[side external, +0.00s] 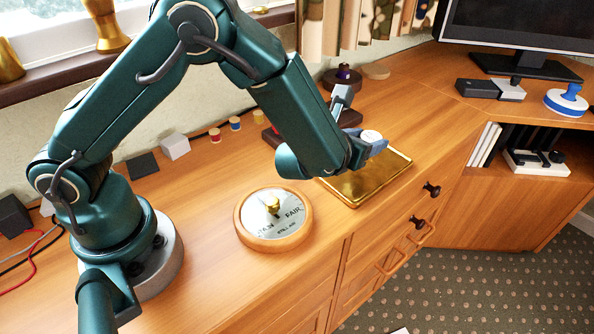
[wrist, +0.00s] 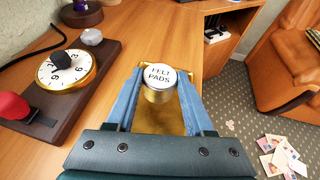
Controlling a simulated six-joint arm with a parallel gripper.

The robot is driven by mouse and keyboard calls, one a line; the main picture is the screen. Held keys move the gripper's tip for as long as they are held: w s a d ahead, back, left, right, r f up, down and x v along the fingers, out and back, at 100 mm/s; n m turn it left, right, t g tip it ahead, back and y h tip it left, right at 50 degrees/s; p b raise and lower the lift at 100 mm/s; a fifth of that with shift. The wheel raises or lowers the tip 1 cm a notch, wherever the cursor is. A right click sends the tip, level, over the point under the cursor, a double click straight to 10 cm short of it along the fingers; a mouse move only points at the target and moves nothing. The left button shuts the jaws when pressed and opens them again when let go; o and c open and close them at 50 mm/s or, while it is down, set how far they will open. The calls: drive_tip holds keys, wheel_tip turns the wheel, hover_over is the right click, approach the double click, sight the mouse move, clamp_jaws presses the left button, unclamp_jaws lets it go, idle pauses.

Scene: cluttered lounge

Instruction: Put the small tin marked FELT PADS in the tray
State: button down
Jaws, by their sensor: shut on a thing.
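The small tin marked FELT PADS (wrist: 159,78) has a white lettered lid and a gold side. My gripper (wrist: 158,92) is shut on it, with one blue-grey finger on each side. In the side external view the tin's pale lid (side external: 371,136) shows at the fingers of my gripper (side external: 372,148). The tray (side external: 376,183) is shiny gold and rectangular, near the cabinet's front edge. The tin is over the tray's far part. I cannot tell whether it touches the tray floor. The tray also shows below the tin in the wrist view (wrist: 160,120), partly hidden by my gripper.
A round wooden barometer (side external: 274,222) lies left of the tray. A dark board with a clock dial (wrist: 66,71) and a red knob lies left of my gripper in the wrist view. Small spools and a white block (side external: 175,146) stand along the wall. Clear wood surrounds the barometer.

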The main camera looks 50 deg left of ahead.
drive_tip(key=shift+f, duration=1.95)
drive_tip(key=shift+f, duration=0.1)
drive_tip(key=shift+c, duration=1.4)
unclamp_jaws()
drive_tip(key=shift+f, duration=0.1)
